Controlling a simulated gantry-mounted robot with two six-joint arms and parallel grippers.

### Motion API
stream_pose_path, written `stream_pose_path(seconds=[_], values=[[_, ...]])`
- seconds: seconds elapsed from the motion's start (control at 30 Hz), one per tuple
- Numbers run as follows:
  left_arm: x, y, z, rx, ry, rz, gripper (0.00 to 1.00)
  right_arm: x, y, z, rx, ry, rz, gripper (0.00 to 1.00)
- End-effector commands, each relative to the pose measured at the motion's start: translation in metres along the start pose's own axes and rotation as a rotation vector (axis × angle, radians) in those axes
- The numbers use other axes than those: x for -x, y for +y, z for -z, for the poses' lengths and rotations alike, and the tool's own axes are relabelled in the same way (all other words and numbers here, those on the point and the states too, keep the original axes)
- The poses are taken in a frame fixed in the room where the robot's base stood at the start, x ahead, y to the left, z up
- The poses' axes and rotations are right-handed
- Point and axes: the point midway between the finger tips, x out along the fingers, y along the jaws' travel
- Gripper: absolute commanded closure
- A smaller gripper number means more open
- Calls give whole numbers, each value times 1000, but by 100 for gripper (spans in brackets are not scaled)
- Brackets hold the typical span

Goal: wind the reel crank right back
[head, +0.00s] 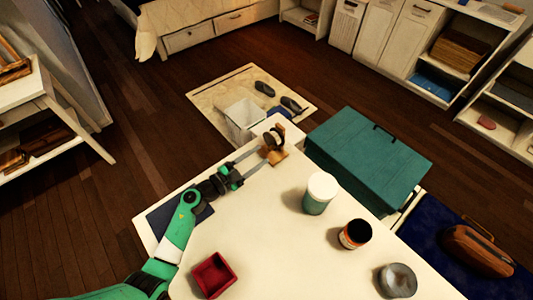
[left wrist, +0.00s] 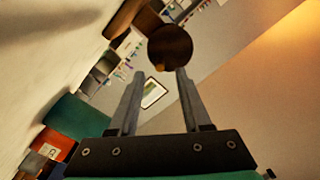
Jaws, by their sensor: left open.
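The reel (head: 273,138), dark with a pale band, stands on a small wooden base (head: 277,156) at the far corner of the white table. My left gripper (head: 262,152) is open just left of the reel, its fingers pointing at it. In the left wrist view a dark brown round disc (left wrist: 170,45), seemingly the reel's side, shows beyond the fingertips of my left gripper (left wrist: 160,73). A small orange nub (left wrist: 160,68) sits at the disc's lower edge, between the fingertips; I cannot tell if it is the crank knob. Nothing is clearly gripped. My right gripper is out of view.
On the white table (head: 255,235) stand a white-lidded green jar (head: 319,193), a dark jar (head: 355,234), a grey tin (head: 397,280) and a red open box (head: 213,275). A teal chest (head: 368,158) stands beyond the table's right edge. The table's middle is clear.

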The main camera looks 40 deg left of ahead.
Motion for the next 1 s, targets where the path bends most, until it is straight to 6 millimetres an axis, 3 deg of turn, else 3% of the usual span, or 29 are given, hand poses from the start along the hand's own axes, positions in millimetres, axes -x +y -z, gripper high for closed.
stream_pose_path(seconds=[0.2, 0.53, 0.8, 1.0], values=[[-34, 1, -1, -2, 1, 0, 52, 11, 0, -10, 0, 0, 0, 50], [-40, 0, 0, -1, -1, 1, 52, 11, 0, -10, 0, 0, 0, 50], [-39, 0, 0, -1, -1, 1, 100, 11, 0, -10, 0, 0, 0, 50], [-39, 0, 0, -1, -1, 0, 100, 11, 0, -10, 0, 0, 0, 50]])
